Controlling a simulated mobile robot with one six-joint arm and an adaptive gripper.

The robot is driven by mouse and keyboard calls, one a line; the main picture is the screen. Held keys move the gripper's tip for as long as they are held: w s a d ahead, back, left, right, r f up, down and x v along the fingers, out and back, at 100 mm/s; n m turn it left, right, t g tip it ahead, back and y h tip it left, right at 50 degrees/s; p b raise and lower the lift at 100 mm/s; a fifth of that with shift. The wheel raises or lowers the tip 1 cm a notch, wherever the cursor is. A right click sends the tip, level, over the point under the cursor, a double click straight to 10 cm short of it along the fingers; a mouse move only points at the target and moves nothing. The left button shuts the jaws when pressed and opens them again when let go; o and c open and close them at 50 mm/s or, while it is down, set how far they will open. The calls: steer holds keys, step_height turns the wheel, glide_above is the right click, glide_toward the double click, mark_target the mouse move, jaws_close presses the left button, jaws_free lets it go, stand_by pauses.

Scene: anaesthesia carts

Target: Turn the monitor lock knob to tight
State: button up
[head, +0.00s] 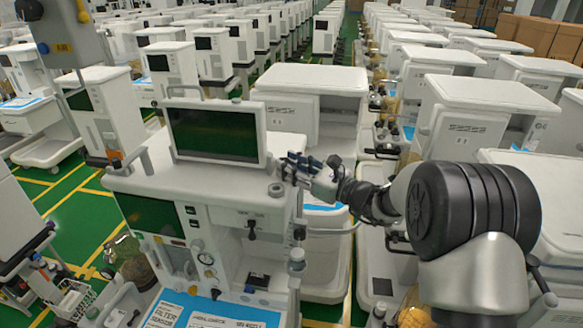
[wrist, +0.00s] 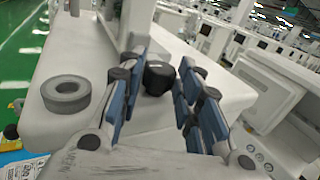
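The monitor (head: 213,132) has a white frame and a dark green screen, and stands upright on top of the nearest anaesthesia cart. A black knob (wrist: 158,78), which looks like the lock knob, shows between my fingers in the wrist view. In the head view my gripper (head: 296,166) is just right of the monitor, and I cannot make out the knob there.
A grey ring-shaped part (wrist: 66,92) sits on the cart top left of my gripper; it also shows in the head view (head: 276,190). The cart's white top (head: 175,183) is otherwise mostly clear. More white carts (head: 312,85) stand close behind and to the right.

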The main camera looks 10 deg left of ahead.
steer(key=o, duration=0.3)
steer(key=shift+o, duration=0.2)
steer(key=v, duration=1.2)
